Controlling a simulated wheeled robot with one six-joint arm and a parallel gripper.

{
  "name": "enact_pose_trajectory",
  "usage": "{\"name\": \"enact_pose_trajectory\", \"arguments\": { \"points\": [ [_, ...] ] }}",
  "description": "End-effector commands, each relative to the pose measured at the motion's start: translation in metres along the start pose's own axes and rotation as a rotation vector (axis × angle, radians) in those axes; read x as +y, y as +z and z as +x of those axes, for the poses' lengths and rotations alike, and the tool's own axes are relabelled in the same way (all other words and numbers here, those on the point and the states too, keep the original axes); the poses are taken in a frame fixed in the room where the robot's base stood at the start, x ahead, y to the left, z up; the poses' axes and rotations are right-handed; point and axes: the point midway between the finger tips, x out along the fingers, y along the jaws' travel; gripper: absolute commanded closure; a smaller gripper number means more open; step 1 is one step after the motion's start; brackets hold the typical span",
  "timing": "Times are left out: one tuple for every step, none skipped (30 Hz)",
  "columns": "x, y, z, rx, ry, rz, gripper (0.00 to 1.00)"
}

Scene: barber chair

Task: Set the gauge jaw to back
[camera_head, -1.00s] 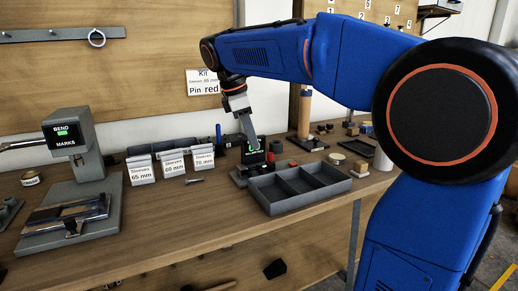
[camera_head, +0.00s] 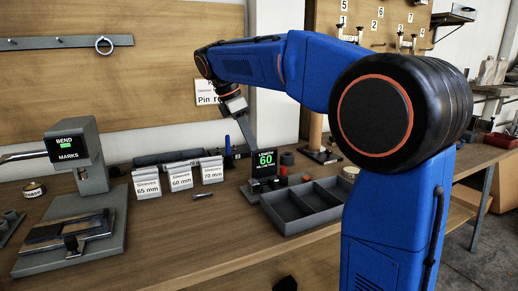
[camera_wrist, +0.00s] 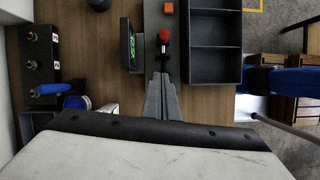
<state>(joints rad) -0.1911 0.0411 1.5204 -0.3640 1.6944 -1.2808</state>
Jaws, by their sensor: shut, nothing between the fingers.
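The gauge stands on the bench with a black display (camera_head: 264,160) reading "LENGTH 60" in green. The display also shows edge-on in the wrist view (camera_wrist: 131,45). A dark rail runs beside it in the wrist view, with a red knob (camera_wrist: 164,35) on it. My gripper (camera_wrist: 162,78) is shut and empty, pointing down, its tips just short of the knob in that picture and apart from it. In the head view my gripper (camera_head: 252,147) is at the display's upper left edge, and its tips are partly hidden. Which part is the jaw is not clear.
A dark divided tray (camera_head: 300,228) stands right of the gauge. Sleeve holders with labels (camera_head: 182,180) stand to its left. A bending device (camera_head: 75,160) is at the far left. Small cylinders (camera_head: 287,158) and a post (camera_head: 316,133) stand behind. The bench front is clear.

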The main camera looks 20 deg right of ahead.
Motion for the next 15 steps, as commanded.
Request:
{"name": "enact_pose_trajectory", "arguments": {
  "points": [
    [-0.001, 0.0, 0.007, -0.001, -0.003, 0.0, 1.0],
    [-0.001, 0.001, 0.012, -0.001, -0.003, 0.001, 1.0],
    [-0.001, 0.001, 0.019, -0.001, -0.003, 0.0, 1.0],
    [-0.001, 0.0, 0.024, -0.001, -0.003, 0.0, 1.0],
    [-0.001, 0.0, 0.029, -0.001, -0.004, 0.0, 1.0],
    [-0.001, 0.0, 0.036, -0.001, -0.003, 0.0, 1.0],
    [-0.001, 0.0, 0.042, -0.001, -0.003, 0.0, 1.0],
    [-0.001, 0.0, 0.047, -0.001, -0.004, 0.0, 1.0],
    [-0.001, 0.0, 0.054, -0.001, -0.003, 0.0, 1.0],
    [-0.001, 0.001, 0.059, -0.001, -0.003, 0.001, 1.0],
    [-0.001, 0.001, 0.065, -0.001, -0.003, 0.0, 1.0],
    [-0.001, 0.001, 0.072, -0.001, -0.003, 0.001, 1.0],
    [-0.001, 0.0, 0.077, -0.001, -0.003, 0.0, 1.0],
    [-0.001, 0.0, 0.082, -0.001, -0.003, 0.0, 1.0],
    [-0.001, 0.0, 0.088, -0.001, -0.003, 0.0, 1.0]
  ]
}}
